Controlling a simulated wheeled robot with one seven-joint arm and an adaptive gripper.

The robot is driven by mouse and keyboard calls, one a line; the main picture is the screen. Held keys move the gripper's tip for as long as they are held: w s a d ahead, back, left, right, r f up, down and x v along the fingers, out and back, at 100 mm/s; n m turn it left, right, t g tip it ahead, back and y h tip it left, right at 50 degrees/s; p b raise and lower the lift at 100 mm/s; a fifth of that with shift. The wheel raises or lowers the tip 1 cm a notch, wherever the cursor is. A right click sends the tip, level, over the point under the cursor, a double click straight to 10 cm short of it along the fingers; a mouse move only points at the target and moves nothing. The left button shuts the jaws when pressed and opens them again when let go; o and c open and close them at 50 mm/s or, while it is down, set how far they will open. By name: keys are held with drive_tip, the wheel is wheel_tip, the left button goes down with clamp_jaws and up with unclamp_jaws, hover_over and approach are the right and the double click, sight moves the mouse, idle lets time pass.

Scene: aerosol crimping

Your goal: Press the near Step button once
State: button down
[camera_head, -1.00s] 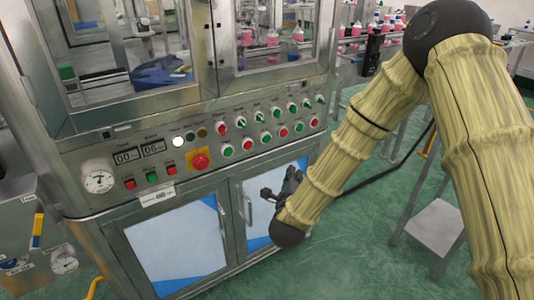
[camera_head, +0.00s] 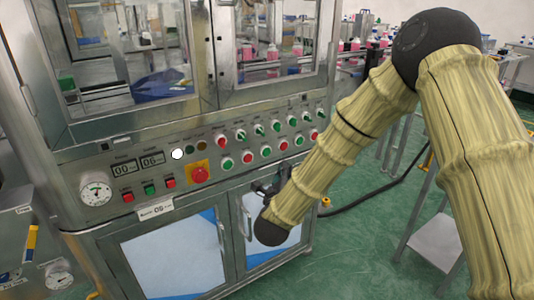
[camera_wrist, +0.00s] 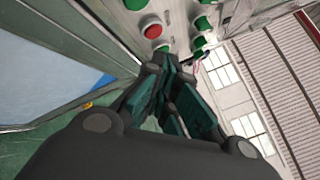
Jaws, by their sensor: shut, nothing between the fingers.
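The control panel carries small round red and green buttons in two rows on its right half. A green button (camera_head: 227,163), a red button (camera_head: 247,157) and another green button (camera_head: 266,152) are in the lower row. Their labels are too small to read, so I cannot tell which is the near Step button. My gripper (camera_head: 270,187) is just below the lower row, in front of the cabinet doors, partly hidden by my arm.
A large red button on a yellow plate (camera_head: 200,174) is left of the rows. A gauge (camera_head: 96,188) and two digital displays (camera_head: 138,164) are further left. Glazed windows stand above the panel, cabinet doors (camera_head: 176,256) below. A grey stand (camera_head: 436,240) is at the right.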

sight(267, 152)
drive_tip(key=w+a, duration=0.3)
drive_tip(key=w, duration=0.2)
drive_tip(key=shift+a, duration=0.25)
drive_tip(key=shift+a+b, duration=0.15)
drive_tip(key=shift+b, duration=0.2)
idle(1.1)
drive_tip(key=shift+w+a, duration=0.15)
drive_tip(key=shift+w, duration=0.15)
